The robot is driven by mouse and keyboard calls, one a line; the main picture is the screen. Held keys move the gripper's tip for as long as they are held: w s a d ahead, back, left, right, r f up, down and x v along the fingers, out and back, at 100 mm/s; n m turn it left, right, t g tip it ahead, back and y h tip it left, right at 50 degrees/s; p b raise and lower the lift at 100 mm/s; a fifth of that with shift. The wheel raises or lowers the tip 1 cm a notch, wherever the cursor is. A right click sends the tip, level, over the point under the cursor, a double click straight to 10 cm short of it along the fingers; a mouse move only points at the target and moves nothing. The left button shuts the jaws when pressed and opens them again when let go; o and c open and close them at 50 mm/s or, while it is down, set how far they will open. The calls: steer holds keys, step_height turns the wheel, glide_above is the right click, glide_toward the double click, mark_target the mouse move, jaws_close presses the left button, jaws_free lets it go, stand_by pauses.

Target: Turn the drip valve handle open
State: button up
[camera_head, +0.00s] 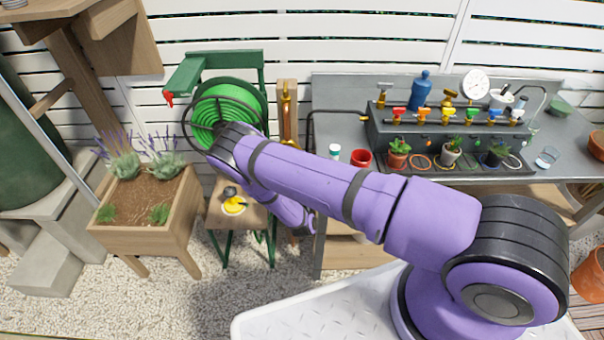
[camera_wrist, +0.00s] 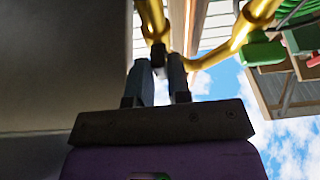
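Brass pipework (camera_head: 286,110) runs up a wooden post at the left end of the bench; my arm hides its lower part. In the wrist view, two brass tubes (camera_wrist: 235,42) converge near my gripper (camera_wrist: 160,68). Its two grey fingers point up with a narrow gap between them. A small dark piece (camera_wrist: 158,54) shows at the fingertips, by the end of the left tube; I cannot tell whether they touch it. A row of valves with coloured handles (camera_head: 399,112) stands on the bench manifold. I cannot tell which handle is the drip valve's.
A green hose reel (camera_head: 228,103) stands behind my arm. A wooden planter (camera_head: 143,235) is at the left. A small stool (camera_head: 217,219) carries a yellow item. The grey bench (camera_head: 340,120) holds potted plants, a red cup (camera_head: 361,158) and a blue bottle (camera_head: 418,92). A grey surface (camera_wrist: 60,65) fills the wrist view's left.

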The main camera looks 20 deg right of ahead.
steer(key=o, duration=0.3)
steer(key=v, duration=1)
steer(key=shift+s+f, duration=0.2)
steer(key=shift+s, duration=0.15)
steer(key=shift+s+a, duration=0.1)
